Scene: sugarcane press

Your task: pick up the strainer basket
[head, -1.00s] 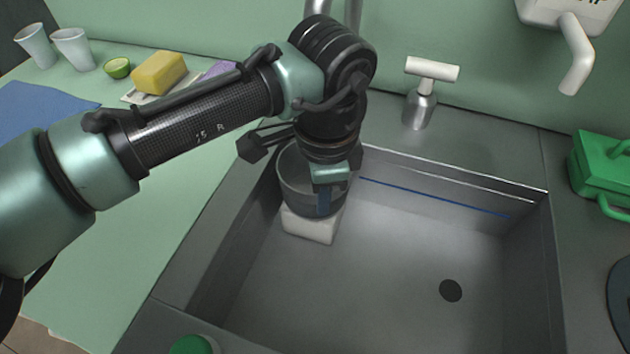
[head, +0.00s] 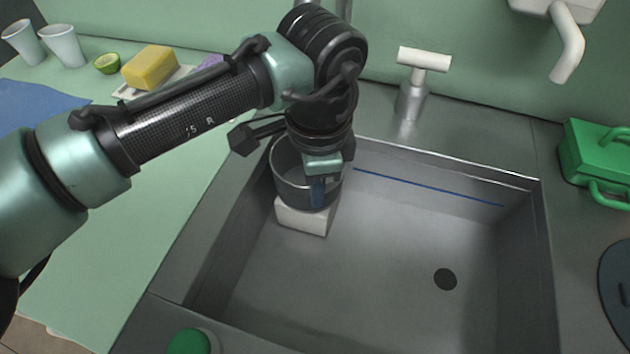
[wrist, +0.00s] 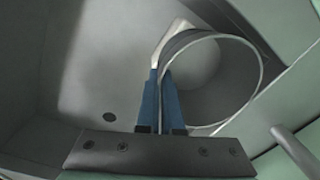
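The strainer basket looks to be the grey, round, open-topped vessel (head: 291,183) at the left back of the sink. It sits upright on a white block (head: 300,218). In the wrist view its round pale rim (wrist: 262,72) shows at the right of the fingers. In the wrist view the two blue fingers (wrist: 160,95) are close together at the rim's left edge and look shut on the thin wall. The basket's inside is partly hidden by my arm.
The steel sink (head: 350,290) is otherwise empty, with a dark drain (head: 445,279). A soap pump (head: 412,95) stands behind it, and a white spout (head: 568,45) hangs at back right. A green box (head: 595,155) stands right. A yellow sponge (head: 149,67) and cups lie left.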

